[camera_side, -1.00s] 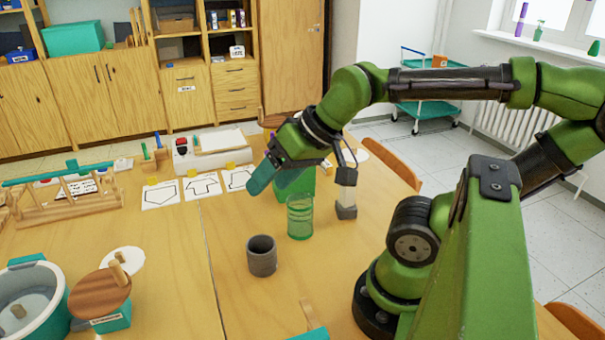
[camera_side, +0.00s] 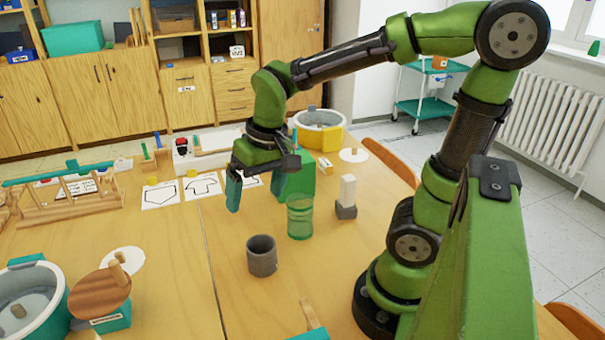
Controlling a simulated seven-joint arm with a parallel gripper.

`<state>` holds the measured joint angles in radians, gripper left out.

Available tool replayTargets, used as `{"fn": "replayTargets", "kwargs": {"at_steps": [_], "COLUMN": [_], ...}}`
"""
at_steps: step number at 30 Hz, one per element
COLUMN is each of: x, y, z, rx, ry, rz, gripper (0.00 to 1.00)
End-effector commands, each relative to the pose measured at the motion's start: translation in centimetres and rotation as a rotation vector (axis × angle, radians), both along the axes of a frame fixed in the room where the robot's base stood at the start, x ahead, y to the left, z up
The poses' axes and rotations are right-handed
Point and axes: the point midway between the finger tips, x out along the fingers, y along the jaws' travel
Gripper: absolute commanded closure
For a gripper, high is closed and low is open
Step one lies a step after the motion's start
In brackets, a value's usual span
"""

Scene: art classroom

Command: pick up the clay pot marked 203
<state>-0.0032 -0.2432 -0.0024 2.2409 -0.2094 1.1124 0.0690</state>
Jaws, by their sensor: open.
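A dark grey, open-topped cylindrical pot (camera_side: 262,257) stands upright on the wooden table, near the middle. No number shows on it, so I cannot tell whether it is the pot marked 203. A green see-through cylinder (camera_side: 300,218) stands to its right and a little farther back. My gripper (camera_side: 257,196) points down with its teal fingers spread apart and nothing between them. It is above and behind the grey pot, apart from it.
A green box-like object (camera_side: 302,178) stands behind the cylinder. A white block on a grey base (camera_side: 346,197) is to the right. Shape cards (camera_side: 160,195) lie at the left back. A teal tub (camera_side: 55,304) and a round wooden lid (camera_side: 100,293) are at front left.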

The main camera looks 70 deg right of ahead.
Motion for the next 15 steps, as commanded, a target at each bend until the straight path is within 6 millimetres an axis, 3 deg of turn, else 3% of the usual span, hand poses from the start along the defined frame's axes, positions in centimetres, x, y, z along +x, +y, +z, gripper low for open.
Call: {"fn": "replayTargets", "kwargs": {"at_steps": [3,9,15], "x": [1.2,1.4,1.2], "y": [-0.8,-1.6,-1.5], "z": [-1.1,-1.1,-4.6], "rx": [-0.035,-0.069,-0.066], "ry": [0.122,0.2,0.21], "rz": [-0.04,-0.109,-0.114], "gripper": [0.05,0.05,0.05]}}
